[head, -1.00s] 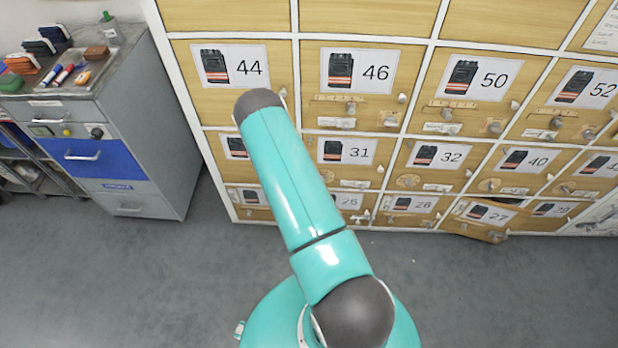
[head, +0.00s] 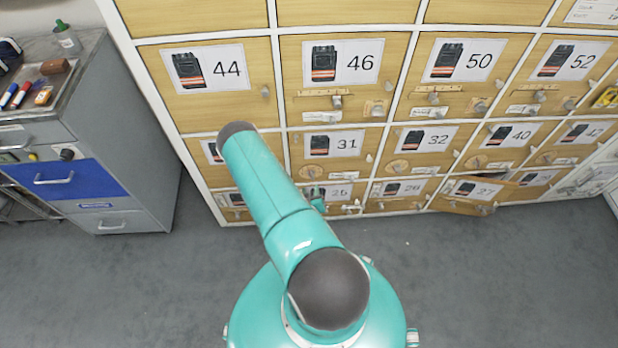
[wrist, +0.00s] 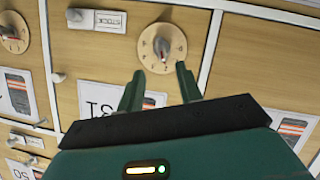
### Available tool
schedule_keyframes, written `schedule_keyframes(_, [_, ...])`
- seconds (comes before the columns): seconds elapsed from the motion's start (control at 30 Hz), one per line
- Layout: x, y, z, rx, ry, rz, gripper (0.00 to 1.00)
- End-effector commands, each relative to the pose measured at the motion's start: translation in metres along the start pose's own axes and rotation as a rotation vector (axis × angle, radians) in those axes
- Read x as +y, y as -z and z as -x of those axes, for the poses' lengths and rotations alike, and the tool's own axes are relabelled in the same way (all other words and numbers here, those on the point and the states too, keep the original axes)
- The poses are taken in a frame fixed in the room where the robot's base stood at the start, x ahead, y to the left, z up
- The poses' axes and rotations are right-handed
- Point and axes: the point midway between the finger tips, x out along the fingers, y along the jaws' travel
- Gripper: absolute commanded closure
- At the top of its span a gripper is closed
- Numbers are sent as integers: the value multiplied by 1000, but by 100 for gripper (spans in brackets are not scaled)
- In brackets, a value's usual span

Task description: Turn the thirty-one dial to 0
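The thirty-one dial shows in the wrist view as a round wooden disc (wrist: 162,47) with marks around its edge and a grey knob with a reddish part in the middle. It sits on the door labelled 31 (head: 333,145), whose label appears upside down in the wrist view. My gripper (wrist: 160,82) is open and empty. Its two green fingertips are just short of the dial, one to each side of its near edge, apparently not gripping the knob. The figure the dial points to is too small to read. In the head view my arm covers part of the locker wall and the gripper mostly hides.
A second dial (wrist: 12,33) is on the neighbouring door at the left of the wrist view. A latch and a small STOCK plate (wrist: 97,20) are beside the thirty-one dial. Door 27 (head: 466,197) hangs ajar. A grey cabinet (head: 125,150) stands left; the floor is clear.

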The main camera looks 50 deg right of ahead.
Motion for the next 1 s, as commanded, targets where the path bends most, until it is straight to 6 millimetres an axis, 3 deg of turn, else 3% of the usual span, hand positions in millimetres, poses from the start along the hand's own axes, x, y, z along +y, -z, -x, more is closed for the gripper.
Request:
schedule_keyframes(0.2, [-2, 2, -45, 3, 1, -2, 65])
schedule_keyframes(0.4, [-4, 3, -76, 2, 2, 0, 65])
schedule_keyframes(0.8, [-6, 4, -87, 1, 4, 2, 65])
schedule_keyframes(1.0, [-6, 4, -87, 1, 4, 1, 100])
